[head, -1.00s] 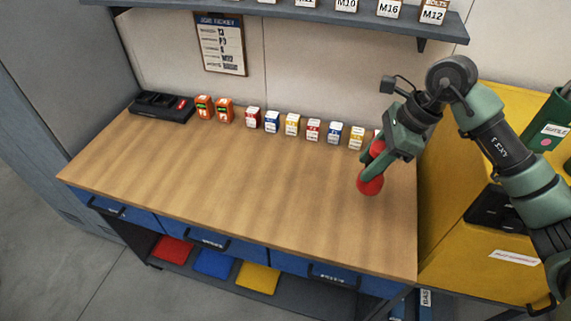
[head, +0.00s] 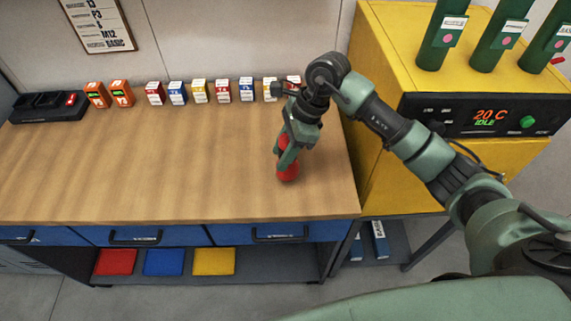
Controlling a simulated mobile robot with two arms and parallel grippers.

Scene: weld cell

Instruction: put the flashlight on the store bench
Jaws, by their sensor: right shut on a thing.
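The red flashlight (head: 288,172) is in my right gripper (head: 287,158), over the right end of the wooden bench (head: 150,185). My right gripper is shut on it, and the fingers cover its middle. The flashlight's lower end is close to the bench top; I cannot tell whether it touches. My left gripper is not in view.
A row of small labelled boxes (head: 200,91) stands along the back of the bench, with orange devices (head: 122,93) and a black charger (head: 48,106) at the left. A yellow cabinet (head: 385,50) with a display stands at the right. The middle of the bench is clear.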

